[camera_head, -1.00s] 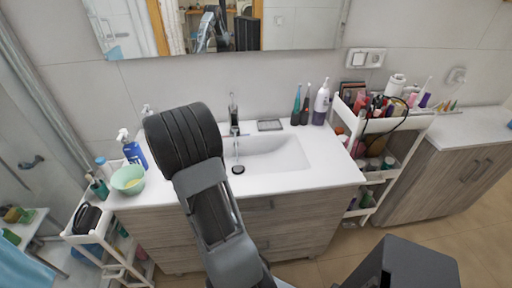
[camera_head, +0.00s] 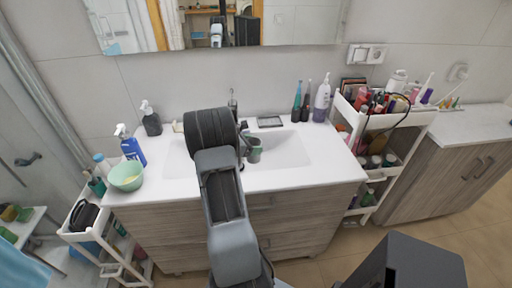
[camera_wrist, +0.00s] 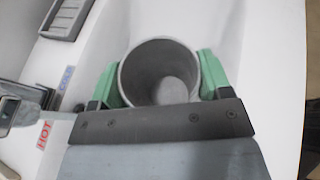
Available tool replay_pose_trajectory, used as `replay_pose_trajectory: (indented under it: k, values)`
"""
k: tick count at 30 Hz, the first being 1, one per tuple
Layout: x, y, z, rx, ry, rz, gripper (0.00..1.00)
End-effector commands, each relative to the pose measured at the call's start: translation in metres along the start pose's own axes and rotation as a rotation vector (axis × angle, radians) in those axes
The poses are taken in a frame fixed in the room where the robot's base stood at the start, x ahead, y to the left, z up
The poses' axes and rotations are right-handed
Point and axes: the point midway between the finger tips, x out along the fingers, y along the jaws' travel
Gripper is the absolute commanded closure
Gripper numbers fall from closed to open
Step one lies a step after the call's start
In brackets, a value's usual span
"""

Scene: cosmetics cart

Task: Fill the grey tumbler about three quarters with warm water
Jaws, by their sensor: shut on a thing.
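The grey tumbler (camera_wrist: 160,62) is held between the green-padded fingers of my gripper (camera_wrist: 160,80) in the wrist view. I look down into its open mouth; a lighter round patch shows inside, and I cannot tell whether it holds water. In the head view the tumbler (camera_head: 254,152) is over the basin (camera_head: 290,148), right of my arm. The faucet (camera_head: 233,105) is partly hidden behind my arm. In the wrist view the faucet (camera_wrist: 22,104) is at left, beside a red HOT label (camera_wrist: 43,135) and a blue label (camera_wrist: 66,77). A thin grey band runs from it toward my gripper.
A blue spray bottle (camera_head: 131,147), a green bowl (camera_head: 126,176) and a dark dispenser (camera_head: 151,120) stand left of the basin. Bottles (camera_head: 321,102) and a soap dish (camera_head: 270,122) stand behind it. A loaded white cart (camera_head: 383,122) is at right.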

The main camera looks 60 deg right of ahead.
Motion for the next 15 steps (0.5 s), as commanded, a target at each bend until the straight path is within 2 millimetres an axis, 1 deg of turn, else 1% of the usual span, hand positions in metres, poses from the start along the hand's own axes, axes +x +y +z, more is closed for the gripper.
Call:
replay_pose_trajectory:
  k: [1, 6, 15]
  values:
    - [0.002, 0.006, -0.006, -0.001, 0.0, 0.0, 0.53]
    - [0.003, 0.024, -0.016, 0.0, 0.0, 0.001, 0.53]
    - [0.004, 0.047, -0.029, 0.0, 0.0, 0.0, 0.53]
